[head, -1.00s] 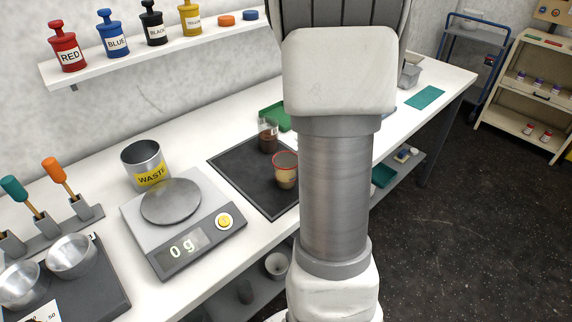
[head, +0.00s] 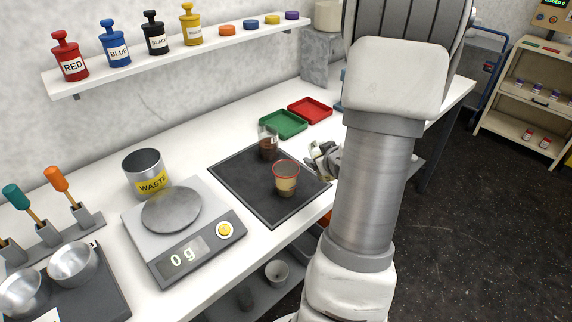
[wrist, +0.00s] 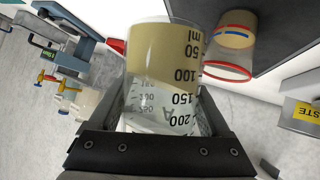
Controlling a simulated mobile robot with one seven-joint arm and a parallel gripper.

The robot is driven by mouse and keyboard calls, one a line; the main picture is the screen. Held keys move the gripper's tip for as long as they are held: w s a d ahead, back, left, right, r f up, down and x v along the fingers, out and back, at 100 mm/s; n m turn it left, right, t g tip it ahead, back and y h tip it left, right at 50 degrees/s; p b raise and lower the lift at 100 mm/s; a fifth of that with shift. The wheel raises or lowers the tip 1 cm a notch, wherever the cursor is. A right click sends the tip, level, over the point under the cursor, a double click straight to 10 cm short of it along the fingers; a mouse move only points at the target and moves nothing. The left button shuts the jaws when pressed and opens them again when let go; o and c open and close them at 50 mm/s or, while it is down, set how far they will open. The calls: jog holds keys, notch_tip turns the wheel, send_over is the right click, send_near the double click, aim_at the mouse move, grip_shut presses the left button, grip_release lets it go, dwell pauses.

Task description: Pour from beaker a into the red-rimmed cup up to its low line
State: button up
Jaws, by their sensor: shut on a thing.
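Beaker a (wrist: 155,85) is a clear glass with dark ml marks and tan liquid at its base end. In the wrist view it sits between the jaws of my gripper (wrist: 155,140), which is shut on it. In the head view my gripper (head: 324,158) shows partly, just right of the dark mat; my arm hides the rest. The red-rimmed cup (head: 286,180) stands upright on the mat, left of my gripper and apart from it. It holds some tan material. In the wrist view the cup (wrist: 230,50) shows a red rim and coloured lines; the exact level is unclear.
A beaker with dark brown contents (head: 268,149) stands behind the cup on the mat (head: 240,172). A scale (head: 190,245) reading 0 g and a WASTE can (head: 147,170) are to the left. Green (head: 283,124) and red (head: 312,109) trays lie behind.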

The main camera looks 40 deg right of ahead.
jog(key=shift+m+t+y, duration=0.3)
jog(key=shift+m+t, duration=0.2)
jog(key=shift+t, duration=0.1)
jog(key=f+b, duration=0.4)
jog(key=f, duration=0.1)
jog(key=f+b, duration=0.2)
jog(key=f, duration=0.1)
jog(key=shift+s+d, duration=0.25)
jog(key=shift+s, duration=0.1)
jog(key=shift+s+d+r, duration=0.1)
jog(key=shift+r, duration=0.05)
jog(key=shift+s+d+m+t, duration=0.2)
jog(key=shift+m+t, duration=0.3)
jog(key=shift+t, duration=0.2)
jog(key=shift+r, duration=0.1)
notch_tip(320, 180, up, 6)
jog(key=p, duration=0.4)
jog(key=shift+a+p, duration=0.1)
jog(key=shift+p, duration=0.25)
